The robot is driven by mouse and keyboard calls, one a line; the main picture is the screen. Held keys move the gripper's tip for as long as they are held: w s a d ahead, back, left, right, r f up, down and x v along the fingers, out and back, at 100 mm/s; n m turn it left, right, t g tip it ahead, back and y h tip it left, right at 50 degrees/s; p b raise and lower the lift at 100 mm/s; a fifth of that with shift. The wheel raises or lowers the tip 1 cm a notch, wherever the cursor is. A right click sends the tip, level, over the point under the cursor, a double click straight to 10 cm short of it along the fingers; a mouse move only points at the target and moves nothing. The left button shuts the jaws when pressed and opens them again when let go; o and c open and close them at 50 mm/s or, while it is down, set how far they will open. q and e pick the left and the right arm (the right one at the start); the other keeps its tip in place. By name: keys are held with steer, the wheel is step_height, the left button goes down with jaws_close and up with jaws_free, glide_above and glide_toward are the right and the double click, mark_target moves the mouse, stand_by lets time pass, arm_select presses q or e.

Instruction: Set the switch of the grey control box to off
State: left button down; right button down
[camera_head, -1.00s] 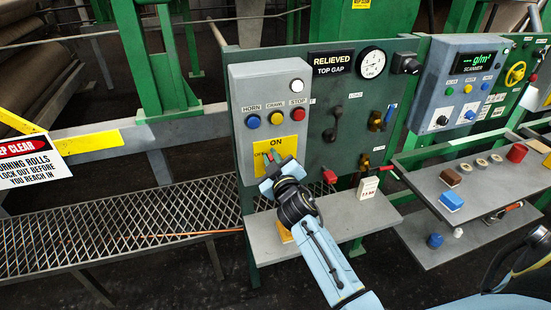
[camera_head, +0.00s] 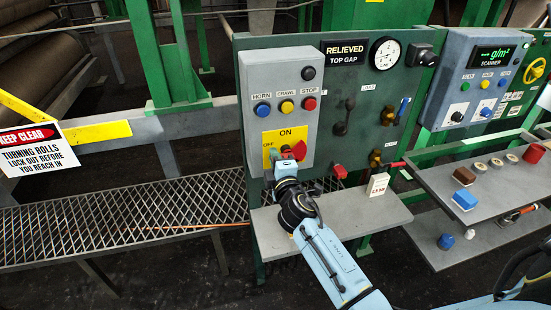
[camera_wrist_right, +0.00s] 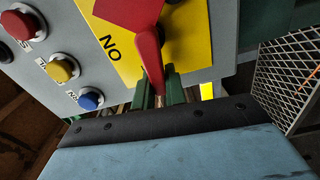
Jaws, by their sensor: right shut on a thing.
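The grey control box (camera_head: 305,77) stands on the green panel. Its lower front has a yellow plate (camera_head: 272,137) marked ON at the top and OFF at the left. The red switch handle (camera_head: 299,150) sits on this plate. It also shows large in the right wrist view (camera_wrist_right: 149,50), where its narrow end runs down between the fingers. My right gripper (camera_head: 284,163) is at the plate's lower part, with its jaws (camera_wrist_right: 161,90) shut on the handle's narrow end. The gripper hides part of the plate and handle. My left gripper is not in view.
Horn, crawl and stop buttons (camera_head: 286,107) sit just above the plate. A shelf (camera_head: 340,215) lies below, with a red-and-white tag block (camera_head: 378,186) on it. A mesh walkway (camera_head: 120,215) lies left.

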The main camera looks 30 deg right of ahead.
steer(key=shift+f+n, duration=0.25)
steer(key=shift+n, duration=0.25)
steer(key=c, duration=1.5)
jaws_free()
steer(key=shift+o, duration=0.2)
steer(key=b+v, duration=0.1)
steer(key=v, duration=1.2)
steer(key=shift+s, duration=0.2)
steer(key=shift+a, duration=0.1)
